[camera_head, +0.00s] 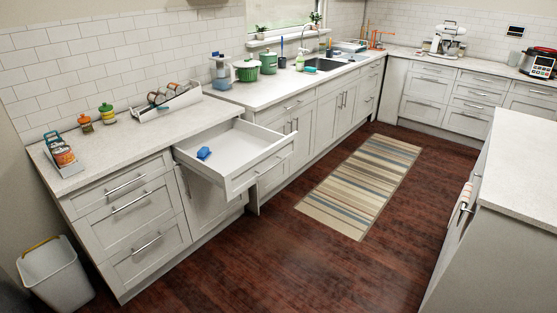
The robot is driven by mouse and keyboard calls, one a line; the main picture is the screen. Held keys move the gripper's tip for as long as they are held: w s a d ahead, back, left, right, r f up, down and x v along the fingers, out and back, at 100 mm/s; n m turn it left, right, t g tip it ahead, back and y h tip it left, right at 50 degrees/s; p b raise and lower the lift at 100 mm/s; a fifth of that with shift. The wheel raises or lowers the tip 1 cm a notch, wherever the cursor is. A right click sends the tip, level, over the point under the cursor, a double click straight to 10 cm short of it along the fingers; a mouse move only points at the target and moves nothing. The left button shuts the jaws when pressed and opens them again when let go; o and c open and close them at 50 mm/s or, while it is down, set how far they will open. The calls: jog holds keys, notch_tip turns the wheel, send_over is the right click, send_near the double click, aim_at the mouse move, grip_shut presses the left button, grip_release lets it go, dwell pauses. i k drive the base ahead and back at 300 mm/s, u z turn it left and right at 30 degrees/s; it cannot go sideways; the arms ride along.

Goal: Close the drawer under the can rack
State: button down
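The white drawer (238,138) under the can rack stands pulled far out from the counter. Its front panel (262,167) faces the lower right, toward the open floor. A small blue item (204,153) lies inside on the drawer's bottom, near its left side; the rest of the drawer looks empty. The can rack (190,98) is a slanted pale rack with several cans, standing on the counter above the drawer. My gripper and arm are not in view.
Drawers (130,208) left of the open one are shut. A bin (54,275) stands at the lower left. A striped rug (362,182) lies on the dark wooden floor (270,255). An island (515,180) stands at right. The floor before the open drawer is clear.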

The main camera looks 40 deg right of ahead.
aim_at(245, 152)
jog(key=z, duration=0.15)
jog(key=i, duration=0.95)
jog(key=u, duration=0.05)
